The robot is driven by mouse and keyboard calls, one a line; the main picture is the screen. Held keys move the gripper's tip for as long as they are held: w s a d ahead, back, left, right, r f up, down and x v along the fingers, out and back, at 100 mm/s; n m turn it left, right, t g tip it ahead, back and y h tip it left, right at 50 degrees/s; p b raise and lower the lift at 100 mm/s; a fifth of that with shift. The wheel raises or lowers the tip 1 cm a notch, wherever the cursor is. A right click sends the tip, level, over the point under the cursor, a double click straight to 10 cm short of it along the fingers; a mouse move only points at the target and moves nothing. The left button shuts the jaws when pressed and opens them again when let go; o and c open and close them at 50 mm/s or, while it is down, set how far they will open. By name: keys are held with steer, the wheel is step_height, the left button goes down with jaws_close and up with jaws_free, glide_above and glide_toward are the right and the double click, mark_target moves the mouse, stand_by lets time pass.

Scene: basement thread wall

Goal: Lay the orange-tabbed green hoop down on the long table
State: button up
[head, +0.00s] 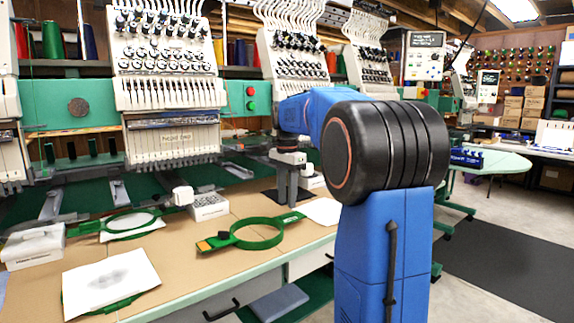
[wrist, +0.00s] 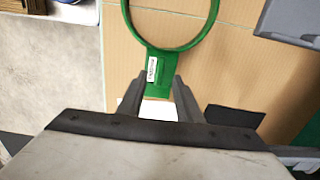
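The green hoop (head: 258,234) lies flat on the brown top of the long table (head: 185,268), with its orange tab (head: 204,245) at its left end. In the wrist view the ring of the hoop (wrist: 172,48) is at the top, cut off by the frame. Its green handle with a white label shows between my fingers. My gripper (head: 288,201) points down just above the hoop's right-hand handle. In the wrist view the fingers of my gripper (wrist: 161,82) stand apart, one on each side of the handle. Any contact with it is hard to judge.
A white box (head: 208,206) stands behind the hoop. White cloth on another green hoop (head: 108,281) lies at the front left, and a second hoop (head: 130,221) lies behind it. Embroidery machines (head: 165,60) line the table's back. The table's front edge is close to the hoop.

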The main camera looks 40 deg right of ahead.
step_height(320, 180, up, 13)
stand_by(0.4)
steer(key=s+a+f+n+t, duration=0.2)
steer(key=s+a+f+n, duration=0.4)
steer(key=s+a+f, duration=0.4)
steer(key=s+a+f+n+t, duration=0.1)
steer(key=s+a+f+n, duration=0.7)
steer(key=s, duration=0.4)
steer(key=s+a+f+n+t, duration=0.1)
steer(key=s+a+f+n, duration=0.2)
steer(key=s+f, duration=0.5)
step_height(320, 180, down, 3)
steer(key=shift+s+a+f+n+t, duration=0.2)
steer(key=shift+a+n+t, duration=0.1)
steer(key=shift+t, duration=0.1)
steer(key=shift+c, duration=0.6)
steer(key=shift+r, duration=0.1)
